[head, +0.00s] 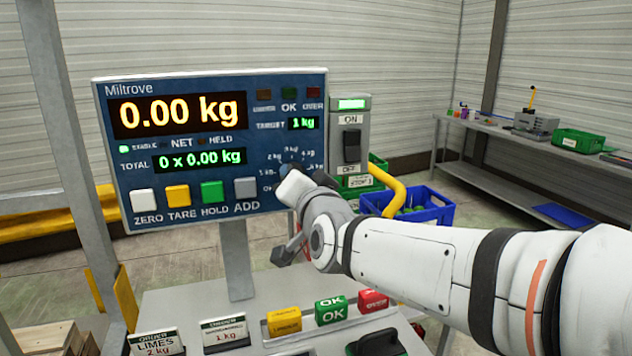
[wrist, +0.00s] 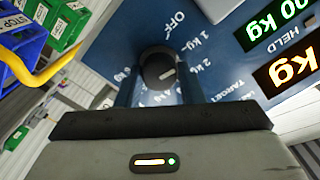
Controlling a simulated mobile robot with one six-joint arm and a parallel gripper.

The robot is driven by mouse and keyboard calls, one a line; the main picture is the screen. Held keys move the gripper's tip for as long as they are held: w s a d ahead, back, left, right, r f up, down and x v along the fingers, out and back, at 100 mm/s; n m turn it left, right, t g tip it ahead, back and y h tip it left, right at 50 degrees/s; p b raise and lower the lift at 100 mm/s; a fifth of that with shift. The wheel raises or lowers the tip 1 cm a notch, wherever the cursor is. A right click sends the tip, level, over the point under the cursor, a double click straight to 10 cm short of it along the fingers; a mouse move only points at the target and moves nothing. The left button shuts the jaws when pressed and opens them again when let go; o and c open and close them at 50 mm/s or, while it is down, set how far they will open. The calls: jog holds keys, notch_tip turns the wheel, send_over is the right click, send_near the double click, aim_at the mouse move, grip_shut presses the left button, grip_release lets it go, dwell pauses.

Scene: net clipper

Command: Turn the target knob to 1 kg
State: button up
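The target knob (wrist: 158,68) is dark and round, on the blue scale panel (wrist: 225,80). Its light pointer mark slants to the right in the wrist view, toward the 1 kg and 2 kg labels. The small target display (head: 303,123) reads 1 kg in green. My gripper (wrist: 158,78) is at the panel, with one finger on each side of the knob. Narrow gaps seem to show between fingers and knob, so it looks open around it. In the head view my gripper (head: 291,180) hides most of the knob and some of its labels.
The main display (head: 180,113) reads 0.00 kg. The ZERO, TARE, HOLD and ADD buttons (head: 211,192) lie left of my gripper. An on/off switch box (head: 350,140) is at the panel's right. A yellow curved bar (head: 385,182) and blue bin (head: 430,210) are behind my arm.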

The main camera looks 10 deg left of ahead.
jog(key=shift+o, duration=0.7)
jog(key=shift+r, duration=0.25)
jog(key=o, duration=0.3)
jog(key=shift+w+a+f, duration=0.1)
jog(key=shift+w+f, duration=0.1)
jog(key=shift+w, duration=0.05)
jog(key=shift+s, duration=0.1)
jog(key=v, duration=0.8)
